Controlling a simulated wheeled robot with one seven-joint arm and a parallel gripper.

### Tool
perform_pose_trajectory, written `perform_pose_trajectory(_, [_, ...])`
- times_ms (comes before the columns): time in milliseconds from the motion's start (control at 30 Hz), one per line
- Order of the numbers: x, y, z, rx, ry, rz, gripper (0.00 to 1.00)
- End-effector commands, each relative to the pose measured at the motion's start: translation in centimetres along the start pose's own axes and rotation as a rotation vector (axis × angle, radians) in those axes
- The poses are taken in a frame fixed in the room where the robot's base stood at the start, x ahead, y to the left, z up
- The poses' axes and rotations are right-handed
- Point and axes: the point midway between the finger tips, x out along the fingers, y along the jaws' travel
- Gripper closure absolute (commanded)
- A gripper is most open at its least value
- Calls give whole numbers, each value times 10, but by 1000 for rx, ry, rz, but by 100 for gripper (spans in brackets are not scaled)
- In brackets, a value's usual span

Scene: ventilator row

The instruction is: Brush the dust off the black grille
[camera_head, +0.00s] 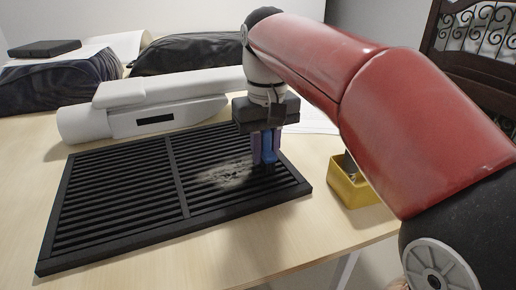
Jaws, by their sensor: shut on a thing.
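The black grille (118,202) lies flat on the wooden table, with slats in two panels split by a middle bar. A pale grey patch of dust (215,178) lies on its right panel. My gripper (266,148) is above the right panel, pointing down, just right of the dust. It is shut on a blue-handled brush (268,150). The brush's lower end is dark and hard to tell from the slats, so I cannot tell whether it touches them.
A yellow box (352,188) stands at the table's right edge, right of the grille. A white device (150,105) lies behind the grille. Dark bags (60,82) and papers are at the back. Bare table (225,250) shows in front.

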Motion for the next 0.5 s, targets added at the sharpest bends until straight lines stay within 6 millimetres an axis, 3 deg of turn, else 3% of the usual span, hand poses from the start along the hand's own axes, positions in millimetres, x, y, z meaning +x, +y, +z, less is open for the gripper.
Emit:
perform_pose_trajectory(267, [0, 0, -12, 1, -4, 1, 97])
perform_pose_trajectory(500, [-1, -17, -12, -3, -3, 0, 97])
